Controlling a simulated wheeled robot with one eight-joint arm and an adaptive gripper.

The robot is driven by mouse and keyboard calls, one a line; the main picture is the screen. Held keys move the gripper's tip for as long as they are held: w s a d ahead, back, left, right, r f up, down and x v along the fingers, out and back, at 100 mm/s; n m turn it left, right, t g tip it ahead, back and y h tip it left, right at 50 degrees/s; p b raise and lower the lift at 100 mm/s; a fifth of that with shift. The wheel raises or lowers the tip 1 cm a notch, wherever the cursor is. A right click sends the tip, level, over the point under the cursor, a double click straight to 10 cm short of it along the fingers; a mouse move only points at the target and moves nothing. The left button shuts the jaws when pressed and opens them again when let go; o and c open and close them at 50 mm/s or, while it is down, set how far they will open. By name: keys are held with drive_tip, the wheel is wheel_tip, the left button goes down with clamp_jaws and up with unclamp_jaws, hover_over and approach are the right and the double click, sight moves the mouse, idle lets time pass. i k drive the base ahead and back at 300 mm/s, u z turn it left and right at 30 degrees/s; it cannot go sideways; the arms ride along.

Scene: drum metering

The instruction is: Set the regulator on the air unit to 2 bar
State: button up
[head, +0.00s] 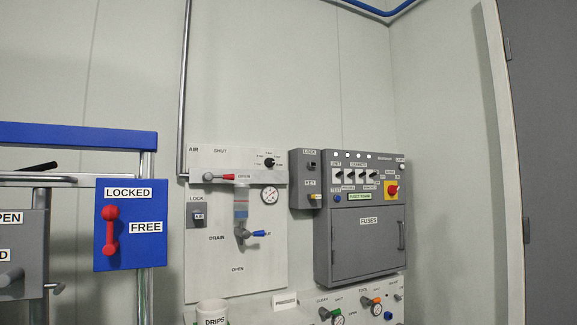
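The air unit is a white wall panel (215,265) marked AIR, in the middle of the head view. Its regulator looks to be the small black knob (269,162) at upper right, ringed by tiny bar marks. The knob's pointer and the numbers are too small to read. A round white gauge (270,195) sits below the knob; its needle cannot be read. A red-handled lever (222,177) lies level, its handle end beside the OPEN label, with SHUT above. My gripper is not in view.
A blue-handled drain lever (254,234) sits below the filter bowl (240,205). A blue-and-steel frame (80,137) with a LOCKED/FREE red handle (110,230) stands at left. A DRIPS cup (212,309) is below.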

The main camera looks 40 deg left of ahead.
sight(269, 161)
drive_tip(key=u, duration=0.05)
drive_tip(key=k, duration=1.4)
drive_tip(key=u, duration=1.1)
drive_tip(key=i, duration=1)
drive_tip(key=z, duration=0.1)
